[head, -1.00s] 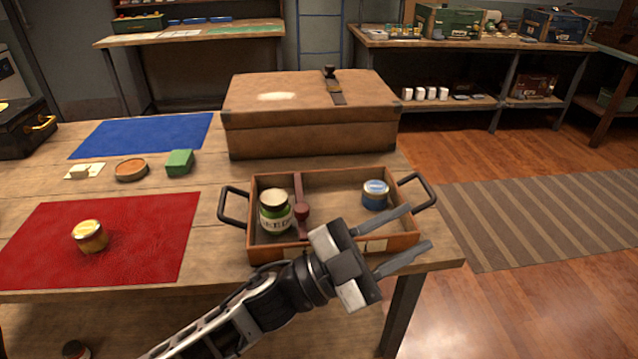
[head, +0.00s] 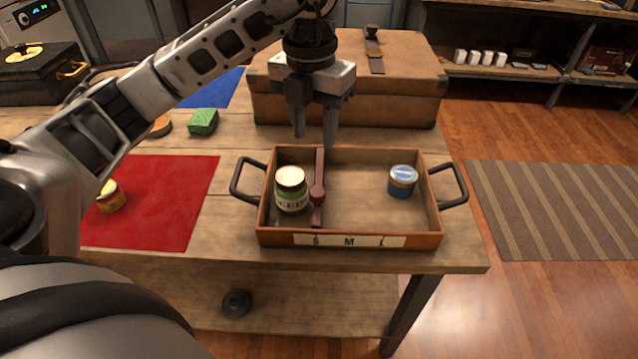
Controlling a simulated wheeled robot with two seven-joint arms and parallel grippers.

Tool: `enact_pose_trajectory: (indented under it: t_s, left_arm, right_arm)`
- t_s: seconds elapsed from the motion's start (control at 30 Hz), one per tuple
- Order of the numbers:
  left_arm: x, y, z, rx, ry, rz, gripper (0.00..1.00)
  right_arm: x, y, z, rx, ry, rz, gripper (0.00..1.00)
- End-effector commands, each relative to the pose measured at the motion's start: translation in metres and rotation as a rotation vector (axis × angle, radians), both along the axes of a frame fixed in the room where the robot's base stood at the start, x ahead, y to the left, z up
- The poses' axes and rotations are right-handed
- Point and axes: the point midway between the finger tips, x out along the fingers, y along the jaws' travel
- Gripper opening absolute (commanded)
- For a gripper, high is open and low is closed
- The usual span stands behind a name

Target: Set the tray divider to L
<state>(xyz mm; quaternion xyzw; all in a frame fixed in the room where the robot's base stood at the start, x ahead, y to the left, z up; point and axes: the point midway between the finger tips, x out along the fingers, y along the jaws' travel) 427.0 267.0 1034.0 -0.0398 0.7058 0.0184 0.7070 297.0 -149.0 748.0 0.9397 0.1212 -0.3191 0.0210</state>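The wooden tray (head: 350,238) stands on the table with black handles at both ends. Its front label (head: 348,241) reads S, M, L from left to right. The dark red divider (head: 319,165) with a round knob (head: 317,194) stands across the tray left of its middle, in line with the S. A green jar (head: 291,195) with a cream lid is in the left compartment. A blue jar (head: 402,182) is in the right one. My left gripper (head: 314,138) points down, open and empty, above the tray's back edge near the divider's far end. My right gripper is out of view.
A brown case (head: 345,100) stands behind the tray. A red mat (head: 160,200) with a yellow jar (head: 110,197) lies to the left. A green block (head: 203,122) sits near the blue mat (head: 222,88). The tray's right compartment has free floor.

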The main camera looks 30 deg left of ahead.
Motion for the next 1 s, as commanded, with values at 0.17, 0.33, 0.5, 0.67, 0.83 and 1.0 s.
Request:
enact_pose_trajectory:
  t_s: [0.17, 0.33, 0.5, 0.67, 0.83, 1.0]
  left_arm:
    - [-0.001, -0.002, -0.041, -0.002, 0.007, -0.002, 0.38]
    - [-0.001, -0.003, -0.077, -0.002, 0.006, -0.003, 0.38]
    - [-0.001, -0.005, -0.107, -0.003, 0.005, -0.004, 0.38]
    - [0.000, -0.006, -0.123, -0.004, 0.002, -0.005, 0.38]
    - [0.000, -0.006, -0.129, -0.003, 0.000, -0.005, 0.38]
    - [0.000, -0.006, -0.129, -0.003, 0.000, -0.005, 0.38]
  right_arm:
    - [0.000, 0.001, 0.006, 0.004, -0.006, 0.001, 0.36]
    - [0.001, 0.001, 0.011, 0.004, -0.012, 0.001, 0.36]
    - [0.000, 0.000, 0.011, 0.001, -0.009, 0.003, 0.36]
    - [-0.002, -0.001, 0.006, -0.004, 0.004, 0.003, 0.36]
    - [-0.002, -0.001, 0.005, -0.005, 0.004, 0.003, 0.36]
    - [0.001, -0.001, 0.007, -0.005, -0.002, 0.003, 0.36]
